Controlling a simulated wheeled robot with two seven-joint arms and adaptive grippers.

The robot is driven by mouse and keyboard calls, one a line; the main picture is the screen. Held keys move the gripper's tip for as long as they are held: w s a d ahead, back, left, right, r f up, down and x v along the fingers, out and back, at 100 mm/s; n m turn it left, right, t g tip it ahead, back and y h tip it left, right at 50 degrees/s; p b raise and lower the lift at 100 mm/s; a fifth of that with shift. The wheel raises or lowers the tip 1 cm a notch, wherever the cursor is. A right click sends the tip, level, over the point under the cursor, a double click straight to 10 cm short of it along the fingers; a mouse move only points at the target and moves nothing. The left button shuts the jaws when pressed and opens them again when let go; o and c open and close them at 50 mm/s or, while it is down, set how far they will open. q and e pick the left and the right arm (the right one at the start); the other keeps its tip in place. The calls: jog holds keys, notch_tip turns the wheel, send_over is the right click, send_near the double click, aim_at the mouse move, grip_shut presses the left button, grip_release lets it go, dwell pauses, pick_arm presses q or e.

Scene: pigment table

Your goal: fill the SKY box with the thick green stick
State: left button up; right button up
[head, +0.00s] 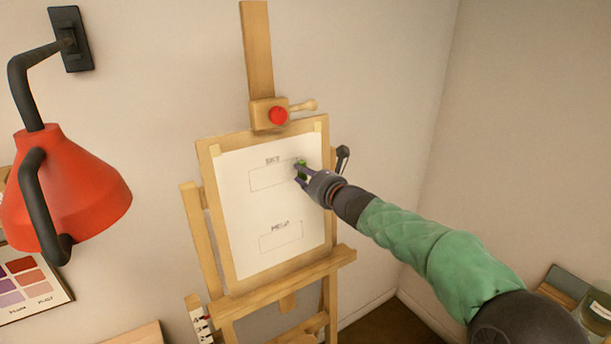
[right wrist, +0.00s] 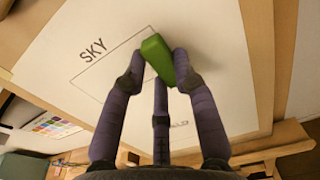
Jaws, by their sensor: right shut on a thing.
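A sheet of white paper (head: 240,212) is taped to a board on a wooden easel in the head view. The SKY box (head: 272,177) is a thin rectangle outline in its upper part, with no colour visible inside. My right gripper (head: 302,174) is at the right end of this box. It is shut on the thick green stick (right wrist: 157,58), seen between its fingers in the right wrist view, over the box's right end. I cannot tell whether the stick touches the paper. The fingers hide part of the SKY box (right wrist: 105,72). My left gripper is not in view.
A second outlined box (head: 281,237) with a label sits lower on the paper. A red lamp (head: 65,190) hangs at the left, clear of the easel. A colour chart (head: 30,285) is at the lower left. A jar (head: 597,310) stands at the lower right.

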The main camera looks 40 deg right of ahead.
aim_at(277, 174)
jog(key=shift+w+d+f+b, duration=0.1)
jog(key=shift+w+b, duration=0.3)
jog(key=shift+w, duration=0.4)
dwell(0.4)
jog(key=shift+a+b, duration=0.6)
jog(key=shift+b, duration=0.1)
jog(key=shift+a, duration=0.3)
jog(key=shift+s+a+b, duration=0.35)
jog(key=shift+s+b, duration=0.15)
jog(key=shift+b, duration=0.15)
jog(key=shift+w+a+f, duration=0.1)
jog(key=shift+w+a, duration=0.05)
jog(key=shift+w, duration=0.6)
grip_shut()
jog(key=shift+s+a+b, duration=0.2)
jog(key=shift+a+b, duration=0.4)
jog(key=shift+b, duration=0.2)
jog(key=shift+w+a+b, duration=0.25)
jog(key=shift+a+b, duration=0.2)
jog(key=shift+a, duration=0.05)
jog(key=shift+s+a, duration=0.1)
jog(key=shift+a, duration=0.15)
